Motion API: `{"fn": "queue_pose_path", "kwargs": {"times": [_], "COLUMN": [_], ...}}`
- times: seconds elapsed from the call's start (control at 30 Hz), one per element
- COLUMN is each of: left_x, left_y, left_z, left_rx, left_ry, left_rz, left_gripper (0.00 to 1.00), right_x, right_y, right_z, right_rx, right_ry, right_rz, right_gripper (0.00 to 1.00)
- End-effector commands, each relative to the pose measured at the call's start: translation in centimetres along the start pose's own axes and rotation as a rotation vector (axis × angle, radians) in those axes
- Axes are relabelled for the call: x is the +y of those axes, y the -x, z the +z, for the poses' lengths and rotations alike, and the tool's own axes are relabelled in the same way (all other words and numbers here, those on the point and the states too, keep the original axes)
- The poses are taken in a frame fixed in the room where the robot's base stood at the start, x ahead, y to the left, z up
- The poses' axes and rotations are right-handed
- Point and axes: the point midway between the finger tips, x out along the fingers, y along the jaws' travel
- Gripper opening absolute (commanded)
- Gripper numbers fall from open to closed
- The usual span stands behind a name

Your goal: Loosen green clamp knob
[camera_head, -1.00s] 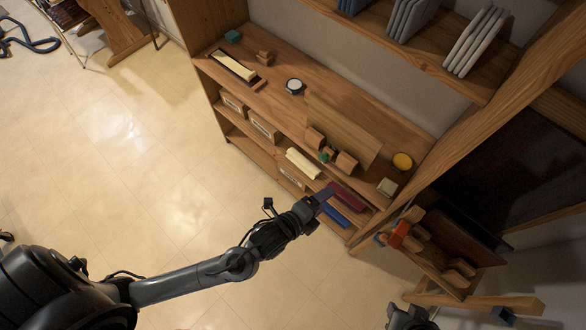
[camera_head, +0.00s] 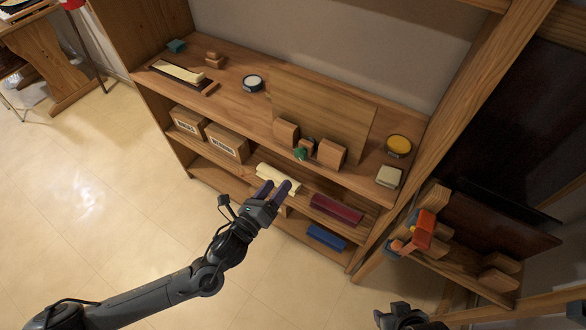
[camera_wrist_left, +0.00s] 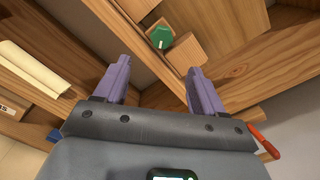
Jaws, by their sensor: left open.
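The green clamp knob (camera_head: 300,153) sits between two wooden blocks on the upper shelf, in front of an upright wooden board (camera_head: 322,112). In the left wrist view the knob (camera_wrist_left: 160,37) shows as a green disc with a white mark, beyond and a little left of midway between my fingertips. My left gripper (camera_head: 274,190) is open and empty, in front of the shelf and below the knob, apart from it. Its two purple fingers (camera_wrist_left: 160,72) are spread. Part of my right arm (camera_head: 408,318) shows at the bottom edge; its fingers are not clear.
Cream cloth rolls (camera_head: 278,178), a maroon bar (camera_head: 337,210) and a blue bar (camera_head: 326,237) lie on lower shelves. A yellow-lidded tin (camera_head: 398,145) stands right of the blocks. An orange clamp (camera_head: 420,232) is on the right-hand rack.

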Motion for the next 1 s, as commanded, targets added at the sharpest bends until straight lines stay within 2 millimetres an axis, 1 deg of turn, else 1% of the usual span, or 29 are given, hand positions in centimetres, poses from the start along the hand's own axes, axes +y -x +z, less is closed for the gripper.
{"fn": "queue_pose_path", "kwargs": {"times": [0.03, 0.17, 0.27, 0.5, 0.7, 0.83, 1.0], "left_x": [0.1, 0.0, -0.1, -0.1, -0.1, -0.1, -0.2], "left_y": [-0.4, -1.5, -2.7, -6.7, -9.4, -10.5, -11.1], "left_z": [0.0, 0.3, 0.3, 0.3, 0.3, 0.3, 0.4], "left_rx": [-0.005, -0.011, -0.011, -0.010, -0.009, -0.009, -0.008], "left_ry": [-0.003, -0.006, -0.004, -0.005, -0.004, -0.004, -0.003], "left_rz": [-0.005, -0.008, -0.009, -0.008, -0.007, -0.007, -0.007], "left_gripper": [0.70, 0.70, 0.70, 0.70, 0.70, 0.70, 0.70], "right_x": [0.0, 0.0, 0.0, 0.0, 0.1, 0.1, 0.1], "right_y": [-0.4, -0.6, -0.7, -1.4, -1.9, -2.1, -2.2], "right_z": [0.1, 0.1, 0.2, 0.4, 0.5, 0.6, 0.6], "right_rx": [0.001, 0.002, 0.003, 0.004, 0.004, 0.004, 0.003], "right_ry": [0.000, 0.000, 0.001, 0.003, 0.006, 0.006, 0.006], "right_rz": [0.000, 0.000, 0.000, 0.002, 0.005, 0.005, 0.005], "right_gripper": [0.43, 0.43, 0.43, 0.43, 0.43, 0.43, 0.43]}}
